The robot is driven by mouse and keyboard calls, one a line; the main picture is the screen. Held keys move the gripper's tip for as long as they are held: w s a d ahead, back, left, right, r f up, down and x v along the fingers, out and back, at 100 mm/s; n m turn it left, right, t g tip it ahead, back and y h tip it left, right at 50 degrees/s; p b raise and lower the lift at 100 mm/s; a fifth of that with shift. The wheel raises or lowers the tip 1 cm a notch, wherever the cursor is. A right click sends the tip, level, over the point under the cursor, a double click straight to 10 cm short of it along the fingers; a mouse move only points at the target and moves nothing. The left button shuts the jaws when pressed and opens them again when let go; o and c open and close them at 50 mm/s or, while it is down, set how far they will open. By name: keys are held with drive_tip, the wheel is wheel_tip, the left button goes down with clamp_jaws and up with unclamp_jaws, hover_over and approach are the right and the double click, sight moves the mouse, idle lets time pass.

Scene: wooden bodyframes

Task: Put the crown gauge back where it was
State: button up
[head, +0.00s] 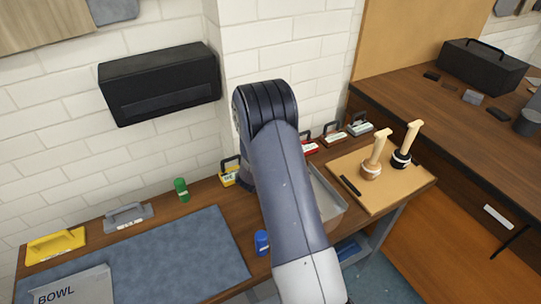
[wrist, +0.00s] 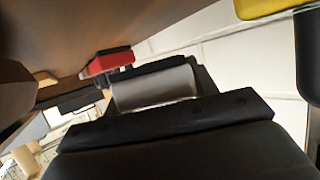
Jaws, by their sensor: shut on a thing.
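My gripper (wrist: 158,84) shows in the wrist view, close up and dark. It is shut on a pale grey block with dark edges (wrist: 155,90), which I take to be the crown gauge; no label on it can be read. In the head view my arm hides the gripper and the held piece. Handled gauges stand along the wall: a yellow one (head: 231,173) left of my arm, and a red one (head: 308,147), a brown one (head: 335,138) and a teal-and-white one (head: 360,127) right of it. The red gauge (wrist: 108,63) also shows beyond the held piece.
A clear tray (head: 328,195) and a board (head: 408,184) with two wooden-handled tools lie right of my arm. A blue jar (head: 262,243) stands beside the blue mat (head: 180,262). A green jar (head: 181,190) stands near the wall.

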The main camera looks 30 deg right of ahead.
drive_tip(key=shift+f, duration=0.35)
